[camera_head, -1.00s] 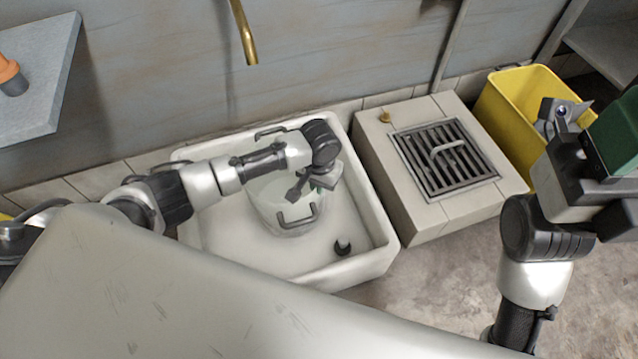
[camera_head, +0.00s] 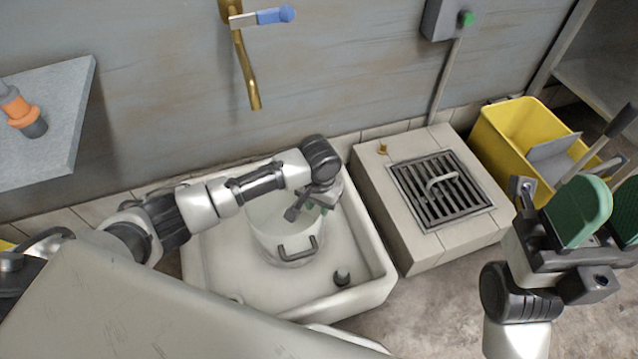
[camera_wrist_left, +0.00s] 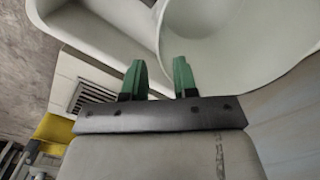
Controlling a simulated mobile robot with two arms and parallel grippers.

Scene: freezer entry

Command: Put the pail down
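The pail (camera_head: 268,238) is a pale, translucent pot with dark side handles. It stands upright in the white sink (camera_head: 215,285) and appears to rest on its floor. My left gripper (camera_head: 322,208) is over the pail's right rim in the head view. In the left wrist view its two green fingers (camera_wrist_left: 160,78) are apart with nothing seen gripped between them, and the pail's curved wall (camera_wrist_left: 215,45) lies just beyond. The near handle (camera_head: 297,248) is free. My right gripper (camera_head: 606,208) is at the right, its green pads apart and empty.
A brass spout (camera_head: 247,75) hangs above the sink. A tiled block with a drain grate (camera_head: 440,190) stands right of the sink. A yellow bucket (camera_head: 500,135) is further right. A grey shelf (camera_head: 65,110) juts out at left.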

